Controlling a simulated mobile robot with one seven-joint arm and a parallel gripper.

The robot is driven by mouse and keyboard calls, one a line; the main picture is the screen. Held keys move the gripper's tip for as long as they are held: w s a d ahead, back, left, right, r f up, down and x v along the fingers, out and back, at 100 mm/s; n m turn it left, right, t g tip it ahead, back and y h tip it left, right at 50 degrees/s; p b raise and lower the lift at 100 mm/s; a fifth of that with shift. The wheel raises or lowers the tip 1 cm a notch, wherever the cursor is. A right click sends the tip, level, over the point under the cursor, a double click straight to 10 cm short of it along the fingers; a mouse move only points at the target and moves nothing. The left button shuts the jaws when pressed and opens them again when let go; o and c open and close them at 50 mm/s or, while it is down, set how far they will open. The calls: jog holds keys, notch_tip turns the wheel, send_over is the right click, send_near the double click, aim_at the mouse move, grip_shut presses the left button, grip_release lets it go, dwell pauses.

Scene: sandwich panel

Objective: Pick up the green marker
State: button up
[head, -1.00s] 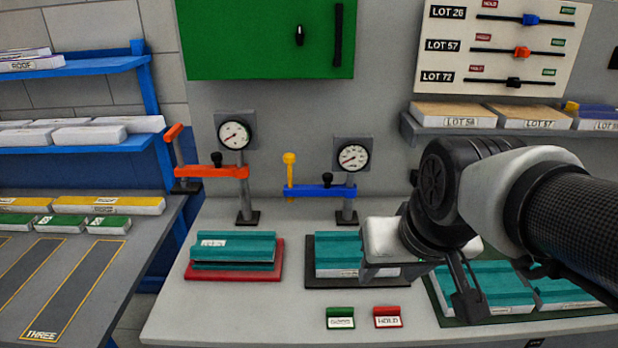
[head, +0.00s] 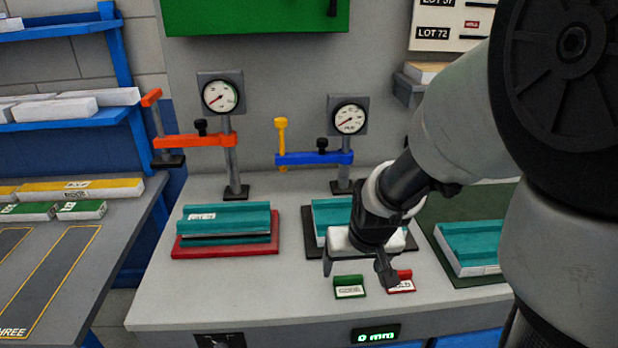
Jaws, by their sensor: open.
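The green marker (head: 349,288) is a small green block with a white label on its front. It stands on the grey bench near the front edge. My gripper (head: 358,272) is open and empty, pointing down over the bench, with its fingers apart at either side above the green marker. The right finger overlaps the red marker (head: 402,283), which is labelled HOLD and partly hidden. I cannot tell how high the fingertips are above the bench.
A red tray (head: 180,250) with a teal-topped panel lies left on the bench. A dark tray (head: 310,240) with another panel sits behind my gripper. Orange (head: 195,141) and blue (head: 315,158) clamp arms with gauges stand at the back. The bench's front left is clear.

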aim_at(349, 276)
jog(key=b+x, duration=0.2)
jog(key=x, duration=0.5)
jog(key=shift+w+d+b, duration=0.15)
jog(key=shift+w+b, duration=0.1)
jog(key=shift+b, duration=0.15)
jog(key=shift+r, duration=0.1)
jog(key=c, duration=1.2)
